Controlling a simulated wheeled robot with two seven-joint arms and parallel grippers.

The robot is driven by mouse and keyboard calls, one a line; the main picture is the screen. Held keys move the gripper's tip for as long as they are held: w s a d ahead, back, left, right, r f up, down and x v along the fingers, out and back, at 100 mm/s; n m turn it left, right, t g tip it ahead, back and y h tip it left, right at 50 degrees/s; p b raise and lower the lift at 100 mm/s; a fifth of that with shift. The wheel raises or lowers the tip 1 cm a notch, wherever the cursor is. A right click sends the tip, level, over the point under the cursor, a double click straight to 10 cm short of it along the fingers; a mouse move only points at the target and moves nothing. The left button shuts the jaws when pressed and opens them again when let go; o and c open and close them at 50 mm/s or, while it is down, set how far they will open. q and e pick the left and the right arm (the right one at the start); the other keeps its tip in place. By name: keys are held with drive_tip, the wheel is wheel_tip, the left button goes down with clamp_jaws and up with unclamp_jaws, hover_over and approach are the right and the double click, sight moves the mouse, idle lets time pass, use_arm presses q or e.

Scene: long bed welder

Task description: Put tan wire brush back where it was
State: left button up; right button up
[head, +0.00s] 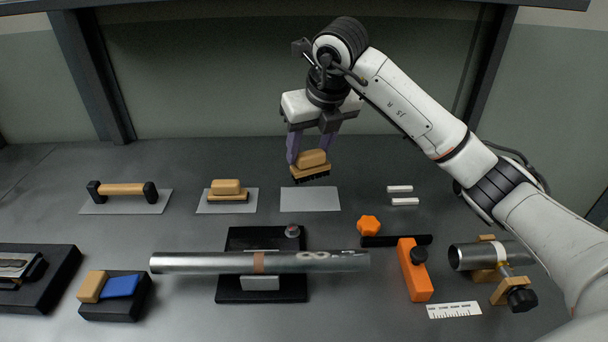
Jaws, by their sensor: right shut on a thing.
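The tan wire brush (311,162) has a tan wooden block on top and dark bristles below. My right gripper (312,150) is shut on it from above, with a finger on each side of the block. The brush hangs slightly tilted above the back edge of an empty light grey mat (310,200). A gap shows between the bristles and the mat. A second tan brush (227,190) rests on another grey mat (210,206) to the left. My left gripper is not in view.
A tan-handled tool (122,190) lies on the far-left mat. A long metal pipe (200,262) lies across a dark fixture (262,240) in front. An orange block (413,272), an orange knob (368,225), white sticks (404,201) and a clamped short pipe (475,255) stand right.

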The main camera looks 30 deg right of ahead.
sight(312, 166)
drive_tip(key=shift+f, duration=3.25)
drive_tip(key=o, duration=1.1)
drive_tip(key=v, duration=1.2)
drive_tip(key=shift+r, duration=0.15)
